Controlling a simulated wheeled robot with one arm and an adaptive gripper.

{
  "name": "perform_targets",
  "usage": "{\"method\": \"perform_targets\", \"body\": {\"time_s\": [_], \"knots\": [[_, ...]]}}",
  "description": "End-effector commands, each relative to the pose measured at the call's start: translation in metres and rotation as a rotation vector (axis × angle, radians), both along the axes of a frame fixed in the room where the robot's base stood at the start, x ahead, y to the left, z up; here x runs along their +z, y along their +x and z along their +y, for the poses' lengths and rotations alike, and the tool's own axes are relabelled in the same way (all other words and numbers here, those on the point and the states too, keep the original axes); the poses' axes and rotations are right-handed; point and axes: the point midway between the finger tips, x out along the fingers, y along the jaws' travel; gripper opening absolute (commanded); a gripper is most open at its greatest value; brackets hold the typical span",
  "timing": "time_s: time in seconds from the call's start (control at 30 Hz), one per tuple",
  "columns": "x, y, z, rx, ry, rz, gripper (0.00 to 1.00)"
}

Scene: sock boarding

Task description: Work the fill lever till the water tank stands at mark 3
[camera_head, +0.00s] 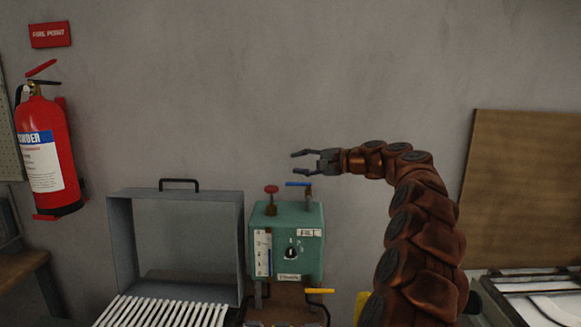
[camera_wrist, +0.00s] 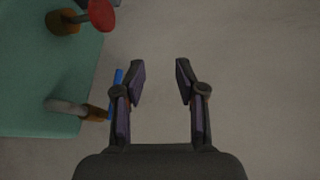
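The water tank (camera_head: 287,238) is a teal box in the middle of the head view; its top also shows at the left of the wrist view (camera_wrist: 45,95). A white gauge strip (camera_head: 262,252) with some blue in it is on its front; the exact level is too small to read. The blue-handled lever (camera_head: 298,184) stands on top at the right, above a "FILL" label. In the wrist view the blue handle (camera_wrist: 117,80) is partly hidden behind the left finger. My gripper (camera_head: 296,162) is open and empty, just above the lever; its fingers (camera_wrist: 160,67) are apart.
A red knob (camera_head: 271,189) stands on the tank's top left. A dial (camera_head: 291,253) is on its front and a yellow-handled lever (camera_head: 320,291) below. A grey metal frame (camera_head: 123,240) stands left. A fire extinguisher (camera_head: 47,150) hangs at far left.

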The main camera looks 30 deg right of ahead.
Motion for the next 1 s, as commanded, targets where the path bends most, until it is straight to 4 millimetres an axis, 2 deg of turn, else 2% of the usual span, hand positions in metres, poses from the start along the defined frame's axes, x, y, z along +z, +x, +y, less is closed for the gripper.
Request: {"method": "perform_targets", "body": {"time_s": [0.1,0.2,0.3,0.57,0.77,1.0], "knots": [[-0.017,0.020,-0.013,-0.022,-0.003,0.028,0.38],[-0.035,0.037,-0.016,-0.023,-0.005,0.052,0.38],[-0.041,0.041,-0.016,-0.020,-0.006,0.059,0.38],[-0.023,0.006,-0.020,-0.017,-0.005,0.043,0.38],[-0.027,0.005,-0.023,-0.018,-0.004,0.052,0.38],[-0.026,-0.007,-0.027,-0.019,-0.002,0.054,0.38]]}}
